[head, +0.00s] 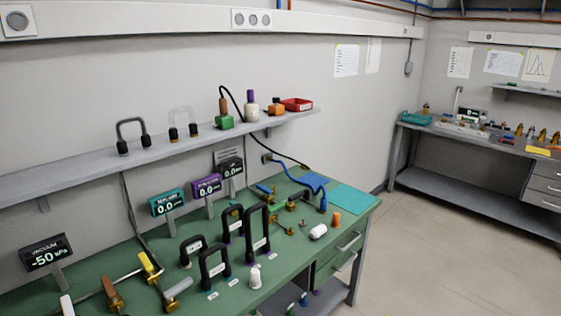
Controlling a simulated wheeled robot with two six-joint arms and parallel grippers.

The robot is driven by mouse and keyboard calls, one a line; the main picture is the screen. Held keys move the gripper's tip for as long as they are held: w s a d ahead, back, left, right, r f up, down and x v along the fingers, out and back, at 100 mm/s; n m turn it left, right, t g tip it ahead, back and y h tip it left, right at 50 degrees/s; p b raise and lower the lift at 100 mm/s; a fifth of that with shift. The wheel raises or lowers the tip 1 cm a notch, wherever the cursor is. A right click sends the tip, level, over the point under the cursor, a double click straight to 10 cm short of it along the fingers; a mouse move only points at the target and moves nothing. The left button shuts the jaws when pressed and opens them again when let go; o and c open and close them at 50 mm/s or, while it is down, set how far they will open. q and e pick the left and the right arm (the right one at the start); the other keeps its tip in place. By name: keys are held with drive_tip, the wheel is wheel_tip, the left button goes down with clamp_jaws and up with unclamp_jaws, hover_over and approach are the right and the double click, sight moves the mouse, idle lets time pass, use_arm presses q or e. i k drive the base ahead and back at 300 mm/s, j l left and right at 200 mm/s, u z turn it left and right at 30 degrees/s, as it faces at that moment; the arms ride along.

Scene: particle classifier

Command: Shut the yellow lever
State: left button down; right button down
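The yellow lever (146,262) is in the head view at the lower left, on the green bench top (205,308). Its handle stands up at a tilt, leaning up and to the left. Below it are brass fittings and a grey cylinder (178,288) lying at a slant. A brown lever (111,291) stands to its left. A white handle (67,305) is partly cut off by the bottom edge. Neither of my grippers is in view.
Displays stand behind the lever, among them one reading -50 kPa (46,252). Several black-handled frames (214,268) stand to the right. A grey shelf (70,174) runs along the wall above. Open floor (440,245) lies right of the bench.

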sight(145, 261)
drive_tip(key=u, duration=1.05)
